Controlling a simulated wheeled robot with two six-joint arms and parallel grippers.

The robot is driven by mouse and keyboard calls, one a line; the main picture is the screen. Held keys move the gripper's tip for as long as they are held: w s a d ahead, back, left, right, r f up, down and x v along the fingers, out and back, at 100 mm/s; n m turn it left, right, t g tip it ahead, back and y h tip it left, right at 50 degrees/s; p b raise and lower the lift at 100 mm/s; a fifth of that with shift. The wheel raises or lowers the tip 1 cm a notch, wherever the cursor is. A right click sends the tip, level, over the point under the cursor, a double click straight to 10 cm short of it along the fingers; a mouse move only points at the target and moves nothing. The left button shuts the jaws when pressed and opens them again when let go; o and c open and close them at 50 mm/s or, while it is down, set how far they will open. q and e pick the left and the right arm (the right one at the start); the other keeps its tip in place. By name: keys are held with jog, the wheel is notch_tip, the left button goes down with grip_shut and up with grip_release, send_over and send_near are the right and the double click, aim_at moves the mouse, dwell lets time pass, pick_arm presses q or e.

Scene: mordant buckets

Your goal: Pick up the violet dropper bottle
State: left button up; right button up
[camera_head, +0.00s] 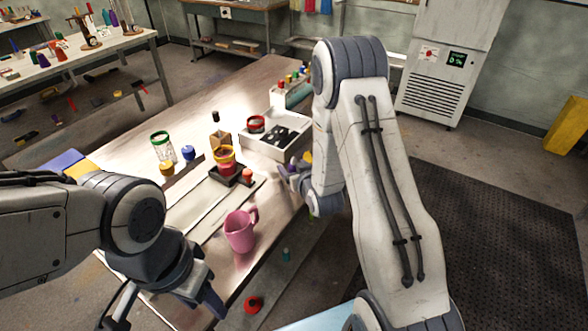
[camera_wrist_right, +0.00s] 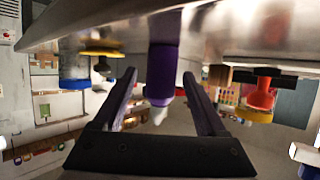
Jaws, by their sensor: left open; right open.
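The violet dropper bottle (camera_wrist_right: 162,72) appears in the right wrist view, with its pale tip (camera_wrist_right: 158,116) pointing down in the picture. It lies between the lines of my right gripper's (camera_wrist_right: 163,88) two spread fingers; no contact shows. In the head view, my right gripper (camera_head: 287,172) is at the right edge of the table, and the bottle is hard to make out beside it. My left gripper (camera_head: 170,310) is open and empty at the front, near the table's near edge.
A pink mug (camera_head: 240,232) stands near the front of the table (camera_head: 200,225). A yellow-rimmed pot (camera_head: 226,154), a green-rimmed jar (camera_head: 162,145) and a white tray (camera_head: 254,145) stand further back. A red object (camera_head: 253,304) lies low near the front.

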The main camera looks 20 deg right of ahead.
jog(key=shift+x, duration=1.35)
jog(key=shift+f, duration=0.1)
grip_shut()
